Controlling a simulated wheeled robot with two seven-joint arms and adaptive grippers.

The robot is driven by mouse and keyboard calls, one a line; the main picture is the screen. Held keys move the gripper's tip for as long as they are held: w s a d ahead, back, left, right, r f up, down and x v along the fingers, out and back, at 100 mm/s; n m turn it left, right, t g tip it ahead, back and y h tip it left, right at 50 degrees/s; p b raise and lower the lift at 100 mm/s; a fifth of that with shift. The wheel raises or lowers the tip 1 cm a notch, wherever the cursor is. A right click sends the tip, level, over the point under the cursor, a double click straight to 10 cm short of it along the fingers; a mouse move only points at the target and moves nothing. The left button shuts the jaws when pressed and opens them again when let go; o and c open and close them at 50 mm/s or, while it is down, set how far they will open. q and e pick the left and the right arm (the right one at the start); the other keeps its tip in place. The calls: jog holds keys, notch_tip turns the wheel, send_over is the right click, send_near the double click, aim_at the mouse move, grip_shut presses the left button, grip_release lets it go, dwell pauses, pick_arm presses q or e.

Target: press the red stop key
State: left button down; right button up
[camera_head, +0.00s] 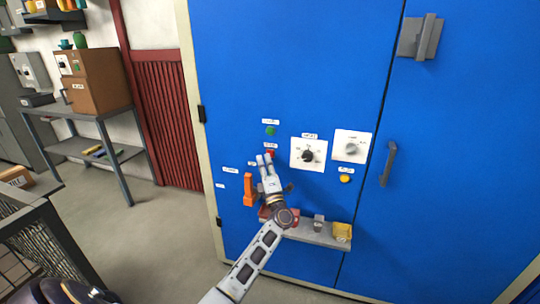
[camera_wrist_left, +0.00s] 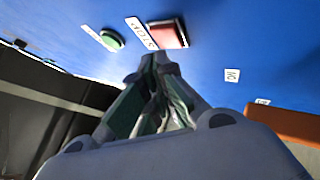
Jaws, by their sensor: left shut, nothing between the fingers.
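The red stop key (camera_head: 270,152) is on the blue cabinet front, below the green key (camera_head: 270,131). In the left wrist view it is a red square button (camera_wrist_left: 170,34) beside a white "STOP" label (camera_wrist_left: 141,33). My left gripper (camera_head: 265,160) is shut and empty, its fingertips pointing up the panel just below the red key and partly covering it in the head view. In the left wrist view the closed fingertips (camera_wrist_left: 160,58) are close below the key; I cannot tell whether they touch it. My right gripper is not in view.
An orange lever (camera_head: 249,190) stands left of my left gripper. A black knob (camera_head: 308,156), a grey knob (camera_head: 351,148) and a yellow button (camera_head: 345,178) are to the right. A small ledge (camera_head: 325,238) with several items juts out below. A door handle (camera_head: 388,164) is further right.

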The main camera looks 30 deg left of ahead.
pick_arm(q)
jog(key=shift+w+a+b, duration=0.2)
jog(key=shift+w+b, duration=0.2)
jog(key=shift+w, duration=0.4)
dwell(1.7)
jog(key=shift+s, duration=0.15)
dwell(0.4)
jog(key=shift+s+d+p, duration=0.2)
jog(key=shift+s+p, duration=0.35)
jog(key=shift+s, duration=0.1)
jog(key=shift+s+d+p, duration=0.2)
jog(key=shift+s+p, duration=0.25)
jog(key=shift+s, duration=0.35)
jog(key=shift+s+d+p, duration=0.2)
jog(key=shift+s+p, duration=0.2)
jog(key=shift+s, duration=0.45)
jog(key=shift+s+d+p, duration=0.2)
jog(key=shift+s+p, duration=0.25)
jog(key=shift+s, duration=0.35)
